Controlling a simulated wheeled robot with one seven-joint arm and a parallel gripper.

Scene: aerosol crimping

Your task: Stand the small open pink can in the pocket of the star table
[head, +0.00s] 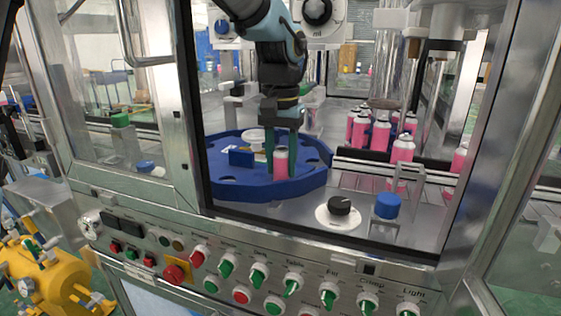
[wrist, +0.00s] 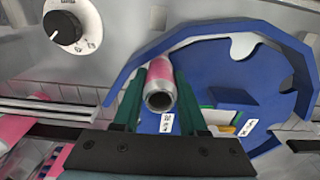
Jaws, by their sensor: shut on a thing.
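The small open pink can (head: 281,164) has a silver top and stands about upright over the front right part of the blue star table (head: 222,187). My gripper (head: 280,152) comes down from above and is shut on it. In the wrist view the can (wrist: 163,76) sits between the green fingers of my gripper (wrist: 159,112), its open mouth towards the camera. The blue star table (wrist: 215,62) shows around and beyond it, with pale notches along its edge. The can's foot is hard to make out, so I cannot tell whether it rests in a pocket.
Several pink cans (head: 402,150) stand behind a dark rail at the right. A black knob (head: 340,205) and a blue cap (head: 387,206) are on the deck at the front right. Metal door frames (head: 170,110) bound the opening. A blue block (head: 241,157) is on the table.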

